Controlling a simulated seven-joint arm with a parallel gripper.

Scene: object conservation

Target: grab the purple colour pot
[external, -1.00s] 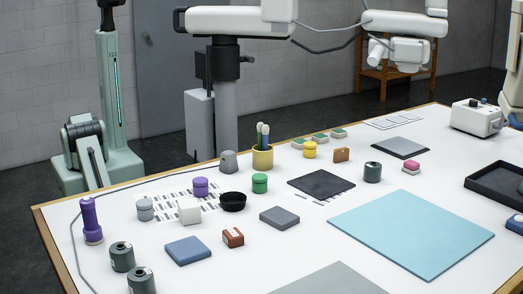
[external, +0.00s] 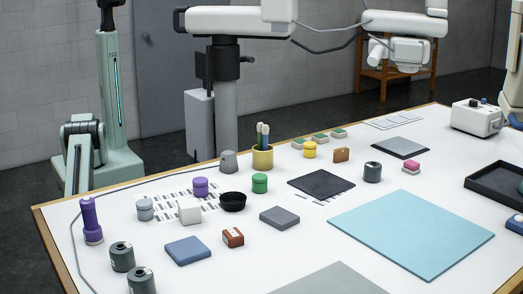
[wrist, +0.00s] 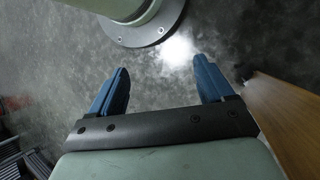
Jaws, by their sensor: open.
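The purple colour pot (external: 200,187) is a small round lidded pot standing upright on the white table, on a printed sheet with dark marks. It is left of a black bowl (external: 233,201) and behind a white cube (external: 189,211). In the wrist view my gripper (wrist: 160,80) is open, its two blue fingers wide apart with nothing between them. It is over the dark floor beside the table edge (wrist: 285,120), away from the pot. The gripper does not show in the external view.
A purple flashlight-like object (external: 90,220) stands at the table's left edge. A grey pot (external: 145,209), a green pot (external: 260,183) and a grey cone-like piece (external: 228,162) surround the purple pot. A yellow cup (external: 262,158) holds brushes. A cable runs along the table's left side.

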